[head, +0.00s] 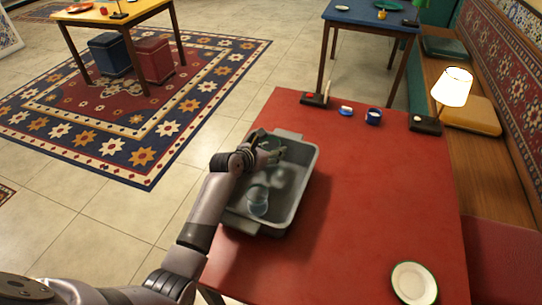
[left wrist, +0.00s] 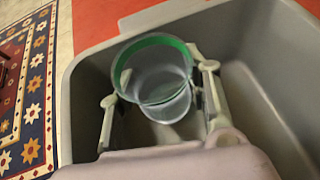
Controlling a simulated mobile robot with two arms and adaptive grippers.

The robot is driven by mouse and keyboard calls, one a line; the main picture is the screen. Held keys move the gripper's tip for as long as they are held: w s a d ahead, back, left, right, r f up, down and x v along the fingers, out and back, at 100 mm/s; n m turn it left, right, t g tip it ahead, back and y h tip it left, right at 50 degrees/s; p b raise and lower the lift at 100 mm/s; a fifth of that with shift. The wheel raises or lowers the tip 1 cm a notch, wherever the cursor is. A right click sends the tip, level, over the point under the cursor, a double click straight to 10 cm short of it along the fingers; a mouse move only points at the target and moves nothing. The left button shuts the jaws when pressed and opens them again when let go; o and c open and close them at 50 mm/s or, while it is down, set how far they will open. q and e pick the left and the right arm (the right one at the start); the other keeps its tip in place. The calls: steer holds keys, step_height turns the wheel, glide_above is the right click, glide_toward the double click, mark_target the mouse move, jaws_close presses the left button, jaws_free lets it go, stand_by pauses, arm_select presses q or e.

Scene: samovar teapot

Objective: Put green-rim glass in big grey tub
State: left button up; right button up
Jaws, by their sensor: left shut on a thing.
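The green-rim glass (left wrist: 152,75) shows in the left wrist view, clear with a green band around its mouth. My left gripper (left wrist: 160,98) is shut on it, one finger on each side. The big grey tub (head: 300,182) stands on the red table in the head view. My left gripper (head: 275,152) is over the far part of the tub, and the held glass is hard to make out there. In the left wrist view the tub's wall (left wrist: 240,35) surrounds the glass; I cannot tell whether the glass touches the bottom. My right gripper is not in view.
Another clear glass (head: 258,203) is in the near part of the tub. A plate (head: 414,284) lies at the table's near right. A blue cup (head: 373,117), a small blue dish (head: 345,111) and a lit lamp (head: 453,88) stand along the far side. The red table's (head: 365,200) middle is clear.

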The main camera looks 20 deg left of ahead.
arm_select(q)
step_height(320, 180, down, 2)
steer(key=shift+f, duration=0.1)
steer(key=o, duration=1.2)
steer(key=shift+s+a+r, duration=0.1)
steer(key=shift+s+r, duration=0.1)
steer(key=shift+s, duration=0.05)
steer(key=p+v, duration=0.1)
steer(key=v, duration=1)
steer(key=shift+s, duration=0.2)
steer(key=shift+r+p, duration=0.1)
steer(key=shift+p, duration=0.2)
